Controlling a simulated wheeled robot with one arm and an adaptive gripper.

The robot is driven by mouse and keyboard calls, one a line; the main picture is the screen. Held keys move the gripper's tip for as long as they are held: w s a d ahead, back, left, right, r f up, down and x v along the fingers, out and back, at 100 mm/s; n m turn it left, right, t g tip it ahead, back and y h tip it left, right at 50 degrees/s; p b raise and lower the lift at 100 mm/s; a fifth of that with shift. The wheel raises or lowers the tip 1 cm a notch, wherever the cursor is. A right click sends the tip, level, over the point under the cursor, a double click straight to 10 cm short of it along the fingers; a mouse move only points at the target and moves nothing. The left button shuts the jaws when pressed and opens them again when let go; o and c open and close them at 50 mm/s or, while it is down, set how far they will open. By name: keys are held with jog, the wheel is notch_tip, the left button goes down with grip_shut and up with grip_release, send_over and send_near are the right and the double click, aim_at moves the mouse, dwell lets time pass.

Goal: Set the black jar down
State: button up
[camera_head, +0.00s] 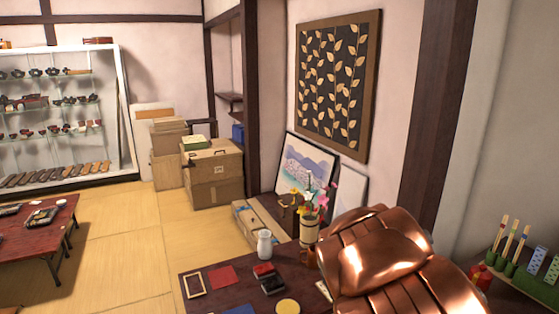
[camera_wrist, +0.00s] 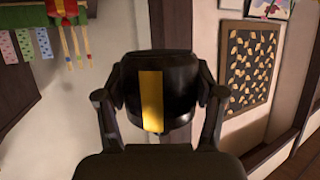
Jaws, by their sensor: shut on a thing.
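The black jar (camera_wrist: 182,88) with a yellow vertical band fills the middle of the wrist view. My gripper (camera_wrist: 158,98) is shut on it, with one dark finger on each side. The jar's far side and what lies beyond it are hidden. In the head view, my copper-coloured arm covers the lower right, and neither the jar nor the fingers can be made out there.
A low dark table (camera_head: 208,262) stands below, bearing a white bottle (camera_head: 264,244), a flower vase (camera_head: 309,232), a red square (camera_head: 221,275), a yellow round item (camera_head: 287,306) and small boxes. A green rack (camera_head: 526,281) is at right. The wall has a leaf panel (camera_head: 337,85).

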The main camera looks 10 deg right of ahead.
jog(key=w+a+r+n+t+y+p, duration=0.1)
jog(key=w+a+r+n+y, duration=0.15)
jog(key=a, duration=0.45)
jog(key=w+a+r+n+t+y, duration=0.1)
jog(key=a+r, duration=0.2)
jog(key=a, duration=0.4)
jog(key=w+a+r+n+t+y+p, duration=0.1)
jog(key=w+a+r+n+y, duration=0.15)
jog(key=a, duration=0.45)
notch_tip(320, 180, down, 13)
jog(key=w+n+y, duration=0.2)
jog(key=y, duration=0.1)
jog(key=shift+w+a+n+t, duration=0.15)
jog(key=shift+n+t, duration=0.15)
jog(key=shift+n, duration=0.1)
jog(key=shift+f, duration=0.1)
